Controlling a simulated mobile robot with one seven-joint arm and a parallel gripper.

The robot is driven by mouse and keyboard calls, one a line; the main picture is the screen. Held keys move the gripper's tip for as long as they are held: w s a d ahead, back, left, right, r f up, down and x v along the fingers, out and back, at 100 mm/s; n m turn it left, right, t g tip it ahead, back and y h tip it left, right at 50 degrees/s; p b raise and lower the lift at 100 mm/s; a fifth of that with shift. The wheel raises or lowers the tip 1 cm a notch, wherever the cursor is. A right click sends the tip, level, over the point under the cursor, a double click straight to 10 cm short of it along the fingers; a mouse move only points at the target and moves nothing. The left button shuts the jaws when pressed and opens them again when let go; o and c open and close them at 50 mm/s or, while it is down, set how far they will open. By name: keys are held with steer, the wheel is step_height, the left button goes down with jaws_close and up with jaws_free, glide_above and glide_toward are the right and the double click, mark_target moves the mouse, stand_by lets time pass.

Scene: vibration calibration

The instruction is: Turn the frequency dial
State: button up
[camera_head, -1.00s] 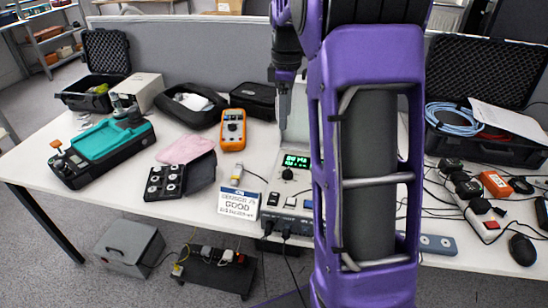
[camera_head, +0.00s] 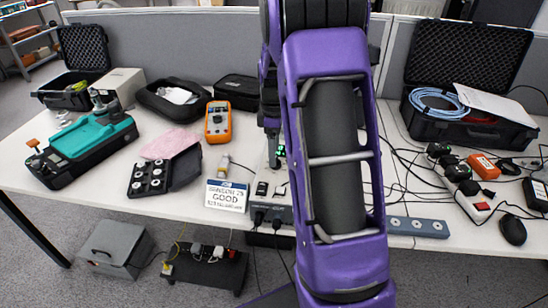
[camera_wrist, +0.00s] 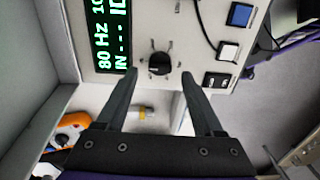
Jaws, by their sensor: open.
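The frequency dial (camera_wrist: 159,63) is a round black knob on a pale panel in the wrist view. A black display (camera_wrist: 108,35) with green text, including "80 Hz", is beside it. My gripper (camera_wrist: 160,74) is open, its two dark fingers on either side of the dial, with gaps showing between dial and fingers. I cannot tell whether the fingertips touch the panel. In the head view my purple arm hides most of the calibration unit (camera_head: 270,187); only a sliver of the green display (camera_head: 280,150) shows, and the dial is hidden.
Blue (camera_wrist: 240,14) and white (camera_wrist: 228,50) buttons and a black switch (camera_wrist: 216,80) lie right of the dial. An orange multimeter (camera_head: 218,122) and a white sign (camera_head: 227,195) are left of the unit. Cables and a power strip (camera_head: 480,203) lie to the right.

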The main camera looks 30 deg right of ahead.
steer(key=shift+f, duration=0.95)
jaws_close()
